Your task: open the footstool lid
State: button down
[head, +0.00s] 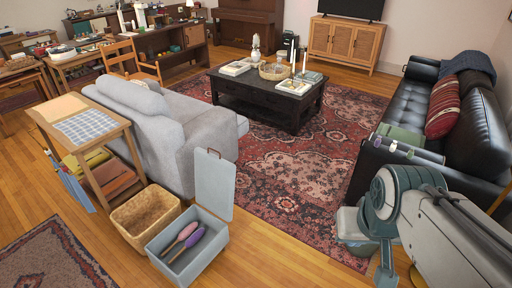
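The footstool is a grey-blue box (158,252) on the wooden floor at the lower left of the head view. Its lid (214,184) stands upright at the box's back right side, so the box is open at the top. A pink item (187,231) and a purple item (194,238) with handles lie inside it. My arm is at the right, well apart from the footstool. My gripper (387,268) seems to point down at its lower end, seen edge-on; its finger opening cannot be made out.
A wicker basket (145,215) stands against the footstool's left side. A grey sofa (178,125) is behind it, and a wooden side table (127,135) is at the left. A bin (350,226) stands beside my arm. Open floor and a red rug (290,185) lie between.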

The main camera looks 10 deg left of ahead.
aim_at(215, 176)
jog(key=z, duration=0.05)
jog(key=i, duration=1.9)
jog(key=u, duration=1.55)
jog(key=i, duration=0.55)
jog(key=u, duration=0.5)
